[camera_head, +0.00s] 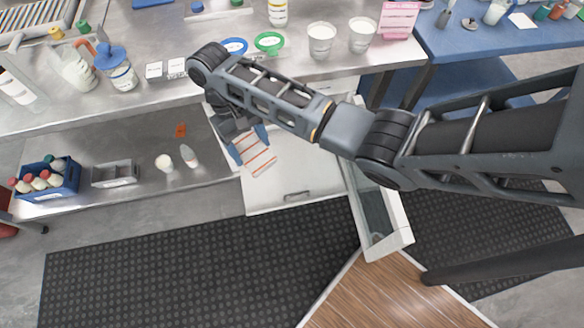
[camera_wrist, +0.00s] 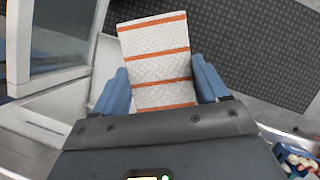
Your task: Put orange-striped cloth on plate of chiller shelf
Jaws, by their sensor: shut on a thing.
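The orange-striped cloth (camera_head: 258,156) is a white piece with orange stripes. It also shows in the wrist view (camera_wrist: 155,52), upright and flat between the blue fingers. My gripper (camera_head: 246,146) is shut on it; in the wrist view my gripper (camera_wrist: 163,88) has one finger at each side edge of the cloth. The cloth is held in front of a white chiller (camera_head: 310,170) under the steel counter. Its glass door (camera_head: 375,212) stands open to the right. The chiller's shelf and plate cannot be made out; my arm covers part of the opening.
The steel counter (camera_head: 150,110) above holds bottles, cups and lids. A lower shelf (camera_head: 135,198) at left holds a blue crate (camera_head: 47,180), a grey tray (camera_head: 115,174) and small bottles. A black mat (camera_head: 190,275) covers the floor in front. The open door bounds the right side.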

